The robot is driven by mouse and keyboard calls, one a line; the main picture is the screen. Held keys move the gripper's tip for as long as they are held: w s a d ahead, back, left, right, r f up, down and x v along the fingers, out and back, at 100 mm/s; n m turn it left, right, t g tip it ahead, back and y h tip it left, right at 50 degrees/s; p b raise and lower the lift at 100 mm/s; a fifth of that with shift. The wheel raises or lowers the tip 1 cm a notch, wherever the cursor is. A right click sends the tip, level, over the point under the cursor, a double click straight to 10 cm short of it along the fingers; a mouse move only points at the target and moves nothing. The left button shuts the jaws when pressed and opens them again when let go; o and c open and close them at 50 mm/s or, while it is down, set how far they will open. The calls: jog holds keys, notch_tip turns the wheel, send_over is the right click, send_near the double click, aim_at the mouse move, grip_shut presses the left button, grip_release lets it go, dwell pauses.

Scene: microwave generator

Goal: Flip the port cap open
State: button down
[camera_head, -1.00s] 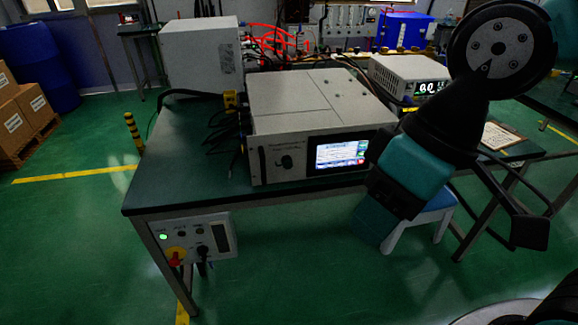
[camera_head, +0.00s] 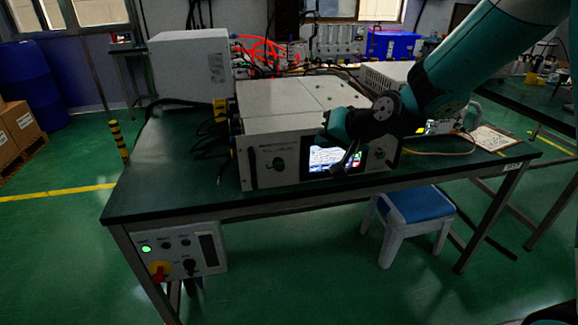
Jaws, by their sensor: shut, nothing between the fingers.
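The microwave generator (camera_head: 292,120) is a white box on the green table, with a lit screen (camera_head: 322,160) on its front panel. A small dark round part (camera_head: 277,164) sits on the panel left of the screen; I cannot tell whether it is the port cap. No cap is clear enough to say whether it is open or shut. My gripper (camera_head: 346,163) is shut and empty, in front of the screen's right part. It hides some of the panel there. I cannot tell whether it touches the panel.
A white box (camera_head: 190,68) stands behind on the left with dark cables. A control box (camera_head: 182,252) hangs under the table's front edge (camera_head: 200,213). A blue-topped stool (camera_head: 420,204) stands below. The tabletop left of the generator is mostly clear.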

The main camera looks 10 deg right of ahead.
aim_at(282, 162)
jog(key=shift+w+d, duration=0.1)
jog(key=shift+w, duration=0.05)
jog(key=shift+w+f, duration=0.1)
jog(key=p+x, duration=0.1)
jog(key=x, duration=0.8)
jog(key=a+f, duration=0.2)
jog(key=shift+w+f+p, duration=0.25)
jog(key=shift+f+p, duration=0.1)
jog(key=shift+f, duration=0.05)
jog(key=shift+a+f, duration=0.35)
jog(key=shift+f, duration=0.1)
jog(key=shift+a+f, duration=0.1)
